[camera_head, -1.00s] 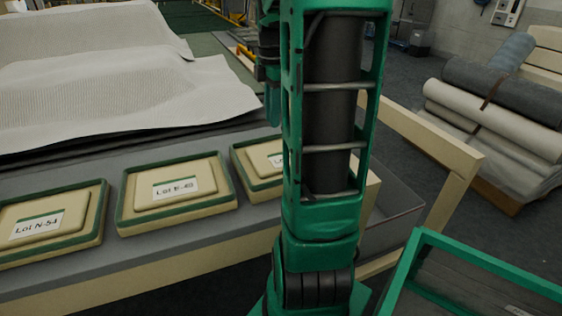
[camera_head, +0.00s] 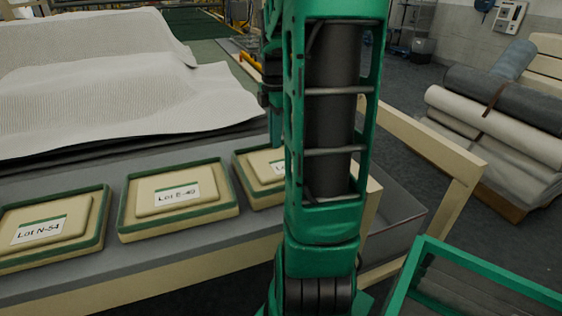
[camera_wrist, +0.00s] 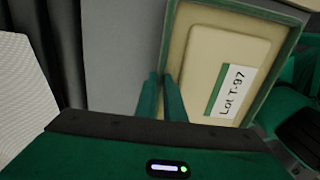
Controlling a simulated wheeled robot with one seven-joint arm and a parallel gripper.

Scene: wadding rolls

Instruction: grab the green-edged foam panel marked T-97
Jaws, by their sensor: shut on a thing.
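The foam panel T-97 (camera_wrist: 202,65) is cream with a green edge and a white label reading "Lot T-97". In the head view the same panel (camera_head: 257,185) lies flat at the right end of the row, partly hidden behind my arm. In the wrist view my gripper (camera_wrist: 161,84) is shut on the panel's rim, one finger on each side of that edge. In the head view my gripper (camera_head: 275,130) points down at the panel's far side, with its tips partly hidden.
Panels "Lot E-49" (camera_head: 178,199) and "Lot N-54" (camera_head: 50,229) lie to the left on the grey table (camera_head: 150,262). White wadding (camera_head: 120,105) covers the back. A green-framed bin (camera_head: 480,268) stands at front right, and rolls (camera_head: 500,115) lie at far right.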

